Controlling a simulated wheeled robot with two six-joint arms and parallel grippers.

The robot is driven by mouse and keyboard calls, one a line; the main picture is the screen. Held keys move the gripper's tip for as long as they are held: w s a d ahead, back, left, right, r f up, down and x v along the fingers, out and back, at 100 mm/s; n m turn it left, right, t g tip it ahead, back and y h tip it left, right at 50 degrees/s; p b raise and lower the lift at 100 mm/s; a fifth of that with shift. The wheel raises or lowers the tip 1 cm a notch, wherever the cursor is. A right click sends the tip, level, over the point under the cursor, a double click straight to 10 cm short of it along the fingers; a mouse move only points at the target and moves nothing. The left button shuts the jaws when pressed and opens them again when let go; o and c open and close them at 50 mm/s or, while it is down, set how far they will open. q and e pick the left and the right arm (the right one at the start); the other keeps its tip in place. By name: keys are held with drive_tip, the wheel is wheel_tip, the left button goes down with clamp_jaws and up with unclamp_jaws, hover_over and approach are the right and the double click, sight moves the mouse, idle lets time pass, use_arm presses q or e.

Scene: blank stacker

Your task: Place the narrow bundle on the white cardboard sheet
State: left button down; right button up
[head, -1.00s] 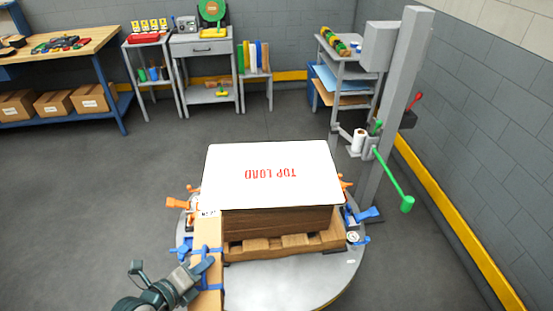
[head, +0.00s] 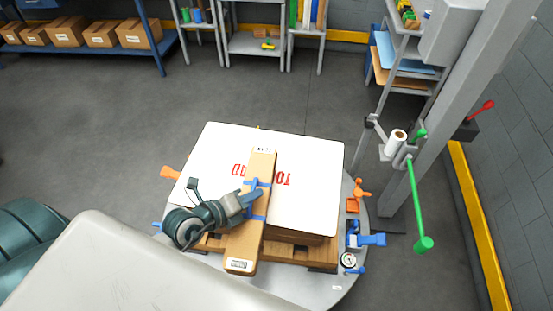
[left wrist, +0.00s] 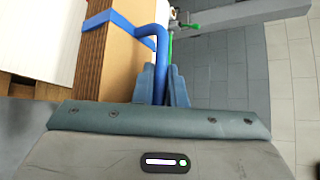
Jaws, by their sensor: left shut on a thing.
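The narrow bundle (head: 242,240) is a long brown cardboard stack with blue straps and a blue handle. My left gripper (head: 252,199) is shut on that blue handle, which also shows between the fingers in the left wrist view (left wrist: 161,70). The white cardboard sheet (head: 215,150) lies on the stack, with red lettering partly covered by the bundle. In the head view the bundle crosses the sheet's middle, and its near end reaches past the sheet's front edge. I cannot tell whether it touches the sheet. My right gripper is out of view.
The stack stands on a wooden pallet (head: 290,252) on a round grey turntable (head: 318,290). Orange clamps (head: 357,194) and blue clamps (head: 370,240) ring it. A grey post (head: 440,110) with a green arm (head: 417,205) stands at the right. Shelves stand behind.

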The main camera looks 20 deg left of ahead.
sight(260, 158)
use_arm(q)
drive_tip(key=shift+w+d, duration=0.15)
drive_tip(key=shift+w, duration=0.2)
drive_tip(key=w+a+p, duration=0.1)
drive_tip(key=w, duration=0.4)
drive_tip(key=w+a+f, duration=0.1)
drive_tip(key=w+a, duration=0.1)
drive_tip(key=w, duration=0.3)
drive_tip(key=w+a+p, duration=0.1)
drive_tip(key=w+a, duration=0.1)
drive_tip(key=w, duration=0.2)
drive_tip(key=shift+w+a+f+p, duration=0.1)
drive_tip(key=shift+w+f+p, duration=0.1)
drive_tip(key=shift+w+p, duration=0.2)
drive_tip(key=shift+w+a+f, duration=0.15)
drive_tip(key=shift+w+f, duration=0.1)
drive_tip(key=shift+f, duration=1.55)
drive_tip(key=shift+f, duration=0.15)
drive_tip(key=c, duration=1.5)
unclamp_jaws()
drive_tip(key=shift+s, duration=0.1)
